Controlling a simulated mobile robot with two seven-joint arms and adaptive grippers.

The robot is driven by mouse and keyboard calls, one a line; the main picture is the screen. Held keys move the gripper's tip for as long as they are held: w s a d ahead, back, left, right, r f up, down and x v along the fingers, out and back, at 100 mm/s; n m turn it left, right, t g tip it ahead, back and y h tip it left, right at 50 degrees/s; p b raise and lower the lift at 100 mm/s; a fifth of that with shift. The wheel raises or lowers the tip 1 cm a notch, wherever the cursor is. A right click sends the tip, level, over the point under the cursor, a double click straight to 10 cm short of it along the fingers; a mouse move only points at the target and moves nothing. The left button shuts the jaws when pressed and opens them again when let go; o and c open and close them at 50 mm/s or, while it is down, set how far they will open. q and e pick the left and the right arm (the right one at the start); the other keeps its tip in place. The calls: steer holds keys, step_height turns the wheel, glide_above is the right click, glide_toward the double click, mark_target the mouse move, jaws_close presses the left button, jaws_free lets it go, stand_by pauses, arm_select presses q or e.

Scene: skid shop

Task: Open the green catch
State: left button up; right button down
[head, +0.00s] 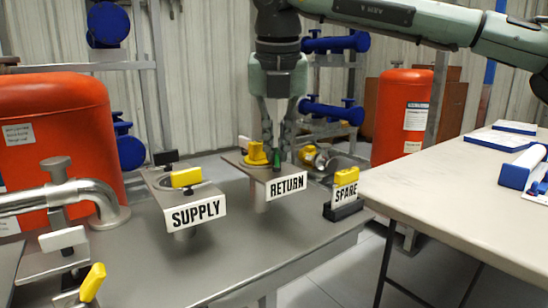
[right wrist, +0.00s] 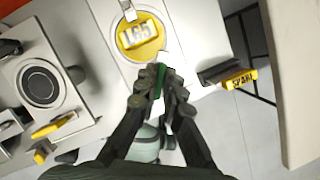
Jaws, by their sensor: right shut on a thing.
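The green catch (head: 276,160) is a small upright piece on the RETURN stand, beside a yellow round cap. In the right wrist view the green catch (right wrist: 160,82) shows between the fingertips, next to the yellow disc (right wrist: 140,35). My right gripper (head: 274,143) points down over the RETURN stand (head: 287,185). In the right wrist view the fingers of the right gripper (right wrist: 158,88) are closed on the green catch, which they partly hide. My left gripper is not in view.
The SUPPLY stand (head: 194,212) with a yellow handle is to the left. The SPARE block (head: 344,195) is to the right. A pale table (head: 460,200) fills the right side. An orange tank (head: 60,130) and steel pipe stand at the left.

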steer(key=shift+f+m+h+b, duration=0.1)
steer(key=shift+m+h+b, duration=0.3)
steer(key=shift+m, duration=1.3)
steer(key=shift+m+h+b, duration=0.35)
steer(key=shift+m+h, duration=0.05)
steer(key=shift+m, duration=0.6)
steer(key=shift+m+g, duration=0.3)
steer(key=shift+m, duration=0.4)
steer(key=shift+h, duration=0.3)
